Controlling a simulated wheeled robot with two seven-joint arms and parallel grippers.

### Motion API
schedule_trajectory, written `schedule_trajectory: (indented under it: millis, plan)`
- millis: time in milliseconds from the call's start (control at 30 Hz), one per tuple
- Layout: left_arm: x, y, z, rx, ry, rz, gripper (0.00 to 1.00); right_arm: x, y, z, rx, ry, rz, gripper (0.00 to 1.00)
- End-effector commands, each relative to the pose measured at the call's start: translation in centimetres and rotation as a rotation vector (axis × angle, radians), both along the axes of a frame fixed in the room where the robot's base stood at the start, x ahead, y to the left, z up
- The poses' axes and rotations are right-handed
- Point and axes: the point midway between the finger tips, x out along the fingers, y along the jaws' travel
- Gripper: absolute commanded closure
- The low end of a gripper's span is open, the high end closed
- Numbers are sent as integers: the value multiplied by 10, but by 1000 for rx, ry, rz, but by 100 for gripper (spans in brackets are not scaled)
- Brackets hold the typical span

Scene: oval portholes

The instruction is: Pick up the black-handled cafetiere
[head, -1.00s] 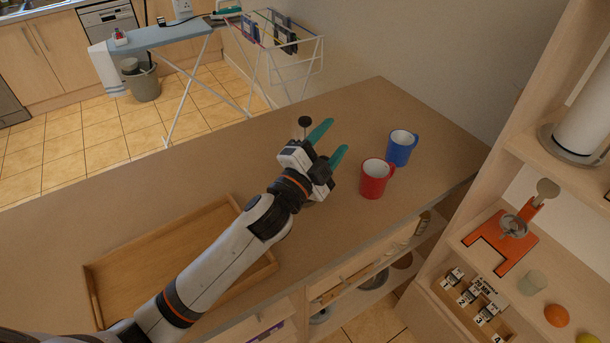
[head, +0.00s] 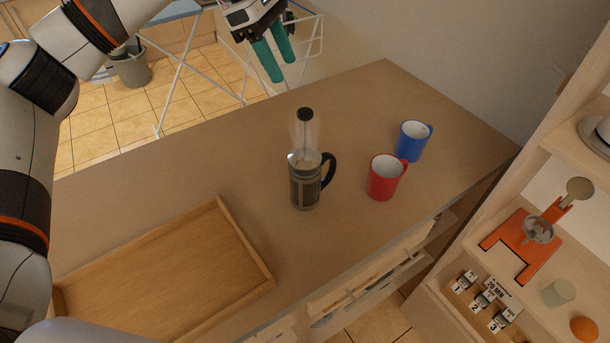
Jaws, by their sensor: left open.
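The black-handled cafetiere (head: 305,184) stands upright on the counter, left of the red mug. Its plunger knob is raised high above the glass, and its black handle points right. My left gripper (head: 275,62) is at the top of the head view, above and to the left of the cafetiere and apart from it. Its two teal fingers point down, open, with nothing between them. My right gripper is not in view.
A red mug (head: 382,178) and a blue mug (head: 411,142) stand right of the cafetiere. An empty wooden tray (head: 258,262) lies at the left on the counter (head: 215,170). Shelves with an orange stand (head: 512,243) are at the right. A drying rack stands behind the counter.

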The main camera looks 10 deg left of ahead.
Motion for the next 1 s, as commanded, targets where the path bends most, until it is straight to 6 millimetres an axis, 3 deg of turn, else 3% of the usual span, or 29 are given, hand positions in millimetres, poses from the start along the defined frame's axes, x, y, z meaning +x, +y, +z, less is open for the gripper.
schedule_trajectory:
  millis: [300,467,700,833,1000]
  plan:
    - [-3,-20,-45,4,4,-2,46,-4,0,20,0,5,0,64]
    - [-3,-24,-56,3,3,-1,46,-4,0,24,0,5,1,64]
    - [-12,-41,-80,2,5,-4,46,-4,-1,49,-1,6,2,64]
    - [-12,-47,-96,2,3,-2,46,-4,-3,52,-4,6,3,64]
    - [-11,-49,-103,1,0,-1,46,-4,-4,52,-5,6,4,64]
